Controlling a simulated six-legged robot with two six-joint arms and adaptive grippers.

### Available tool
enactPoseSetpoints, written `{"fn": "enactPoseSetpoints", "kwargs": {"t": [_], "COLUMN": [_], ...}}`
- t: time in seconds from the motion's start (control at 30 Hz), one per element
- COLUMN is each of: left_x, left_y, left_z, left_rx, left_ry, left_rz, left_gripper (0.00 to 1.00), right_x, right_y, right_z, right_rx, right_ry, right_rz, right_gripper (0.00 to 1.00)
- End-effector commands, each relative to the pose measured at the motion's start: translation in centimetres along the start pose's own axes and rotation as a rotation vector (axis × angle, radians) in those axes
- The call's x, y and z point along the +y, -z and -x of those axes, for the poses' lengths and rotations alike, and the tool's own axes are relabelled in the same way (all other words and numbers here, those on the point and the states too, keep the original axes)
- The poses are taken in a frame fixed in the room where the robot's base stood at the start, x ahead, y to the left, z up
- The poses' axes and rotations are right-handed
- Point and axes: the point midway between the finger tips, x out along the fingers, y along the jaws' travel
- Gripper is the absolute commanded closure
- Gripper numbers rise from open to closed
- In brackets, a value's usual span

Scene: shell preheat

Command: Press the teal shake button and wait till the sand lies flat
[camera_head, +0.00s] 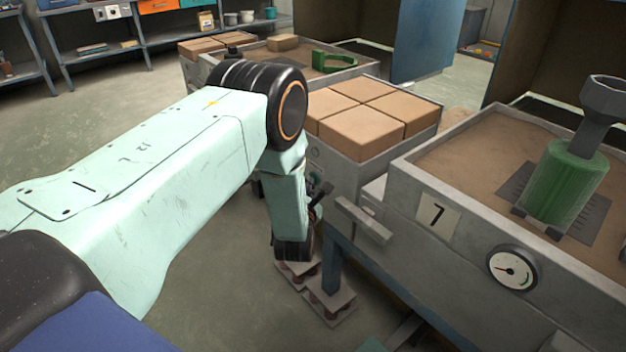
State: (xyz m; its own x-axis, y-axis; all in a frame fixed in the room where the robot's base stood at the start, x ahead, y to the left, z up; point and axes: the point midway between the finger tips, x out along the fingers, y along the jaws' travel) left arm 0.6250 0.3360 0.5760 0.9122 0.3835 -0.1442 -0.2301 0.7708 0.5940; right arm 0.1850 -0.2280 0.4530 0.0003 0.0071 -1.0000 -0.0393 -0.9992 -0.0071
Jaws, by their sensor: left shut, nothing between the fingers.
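My left arm reaches in from the left and bends down at its wrist, beside the front of the brick-topped box. My left gripper (318,200) is small and dark, partly hidden by the wrist, and shut with nothing in it. It is close to the box's front panel; I cannot tell whether it touches. Brown sand (480,150) fills the grey bin marked 7 (405,190) at right. It looks mostly level around a green cylinder (562,185) standing on a dark grate.
Tan bricks (360,130) cover the middle box. A green curved piece (335,62) lies in the far sand bin. A gauge (512,268) and a grey bar (363,220) project at the front. Shelves (90,45) stand at back left. The left floor is clear.

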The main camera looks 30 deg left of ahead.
Motion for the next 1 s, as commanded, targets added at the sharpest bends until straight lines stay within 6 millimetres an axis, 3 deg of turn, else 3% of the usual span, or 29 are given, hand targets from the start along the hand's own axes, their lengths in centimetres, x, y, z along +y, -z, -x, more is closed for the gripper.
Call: {"fn": "enactPoseSetpoints", "kwargs": {"t": [0.5,1.0], "left_x": [-0.1,0.8], "left_y": [-0.2,0.7], "left_z": [-0.1,1.1], "left_rx": [-0.002,-0.001], "left_ry": [0.000,0.000], "left_rz": [0.000,0.000], "left_gripper": [1.00,1.00], "right_x": [0.0,0.0], "right_y": [0.0,0.0], "right_z": [-0.1,0.8], "right_rx": [0.000,0.000], "right_ry": [0.000,0.000], "right_rz": [0.000,0.000], "right_gripper": [0.60,0.60]}}
